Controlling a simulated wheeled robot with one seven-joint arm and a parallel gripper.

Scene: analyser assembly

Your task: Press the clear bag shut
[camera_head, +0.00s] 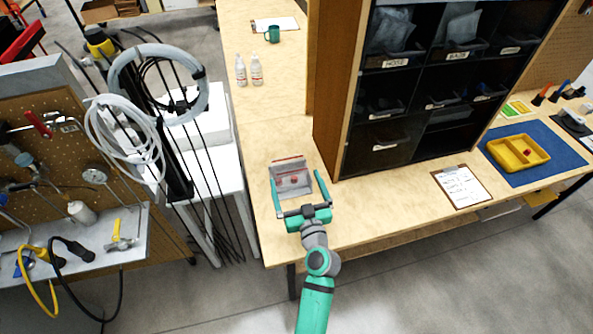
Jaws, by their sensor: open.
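A greyish see-through bag (290,167) lies on the wooden bench top near its front left corner. It has a red strip along its far edge and a small red item (294,180) at its middle. My gripper (295,176) is open, with its two green fingers spread wide. In this view one finger shows on each side of the bag. I cannot tell whether the fingers touch the bag or hover above it. Whether the red strip is sealed is too small to tell.
A dark shelf of labelled bins (425,90) stands right of the bag. Two white bottles (249,70), a green mug (272,34) and a clipboard (461,187) are on the bench. A yellow tray (518,165) sits on a blue mat (566,153). Bench is clear around the bag.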

